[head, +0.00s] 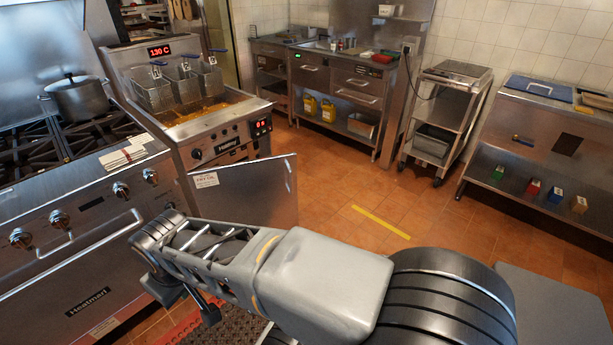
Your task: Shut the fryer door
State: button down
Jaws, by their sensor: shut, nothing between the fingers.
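The fryer (218,138) stands left of centre in the head view, with a red 130 C display and wire baskets over its oil. Its steel fryer door (245,192) stands open, swung out from the cabinet front. A bar handle (289,176) is at the door's right edge, and a white label is near its upper left. My gripper (182,298) is shut and empty, low in the picture in front of the range and nearer to me than the door. It appears apart from the door.
A range (75,225) with a pot (78,98) and an oven handle adjoins the fryer at left. A dark mat (228,318) lies below my gripper. Tiled floor (350,185) is clear right of the door. A wheeled cart (440,118) and steel counters stand farther back.

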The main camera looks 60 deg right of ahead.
aim_at(262, 192)
jog(key=z, duration=0.4)
jog(key=i, duration=0.5)
jog(key=z, duration=0.75)
jog(key=i, duration=0.4)
jog(key=z, duration=0.25)
